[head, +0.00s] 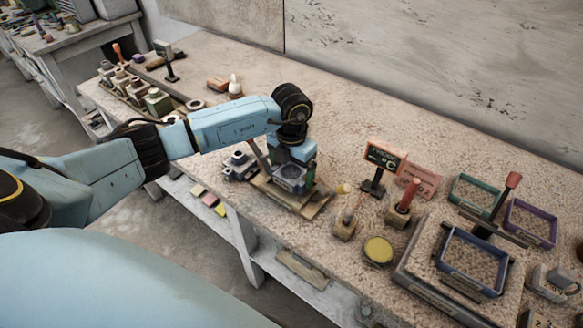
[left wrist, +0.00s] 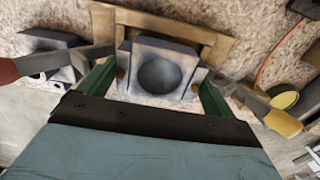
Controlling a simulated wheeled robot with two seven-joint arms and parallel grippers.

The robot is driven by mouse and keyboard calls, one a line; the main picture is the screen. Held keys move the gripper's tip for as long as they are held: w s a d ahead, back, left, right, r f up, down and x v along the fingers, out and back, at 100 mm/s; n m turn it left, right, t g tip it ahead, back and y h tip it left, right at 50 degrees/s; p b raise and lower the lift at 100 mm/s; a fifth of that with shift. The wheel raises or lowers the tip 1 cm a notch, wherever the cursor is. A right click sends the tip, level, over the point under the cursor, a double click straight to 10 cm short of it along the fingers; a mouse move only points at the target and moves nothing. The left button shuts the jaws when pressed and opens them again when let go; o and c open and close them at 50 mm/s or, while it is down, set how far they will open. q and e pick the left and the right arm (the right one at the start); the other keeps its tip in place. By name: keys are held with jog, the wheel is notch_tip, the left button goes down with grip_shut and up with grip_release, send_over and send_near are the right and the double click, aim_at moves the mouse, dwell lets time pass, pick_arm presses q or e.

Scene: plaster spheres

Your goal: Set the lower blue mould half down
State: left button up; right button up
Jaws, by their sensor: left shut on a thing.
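My left gripper (head: 290,168) is shut on a blue-grey mould half (left wrist: 160,68), a square block with a round hollow facing up. In the left wrist view, its green fingers press on the block's left and right sides. In the head view the block (head: 291,173) is over a wooden tray (head: 312,208), whose raised rim shows beyond it in the left wrist view (left wrist: 185,28). I cannot tell whether the block touches the tray. Other grey mould pieces (head: 238,166) lie just left of the tray. My right gripper is in neither view.
A small sign (head: 384,158) on a stand, a red-handled tool (head: 408,195) and a yellow disc (head: 378,250) stand to the right. Farther right are a blue tray (head: 470,262), green tray (head: 473,193) and purple tray (head: 530,222). The bench behind my gripper is mostly clear.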

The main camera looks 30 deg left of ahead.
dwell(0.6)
pick_arm(q)
jog(key=shift+f+b, duration=1)
jog(key=shift+f, duration=0.3)
jog(key=o, duration=0.8)
jog(key=shift+r, duration=0.15)
jog(key=shift+r+p, duration=1.65)
jog(key=shift+r, duration=0.3)
jog(key=shift+f, duration=0.1)
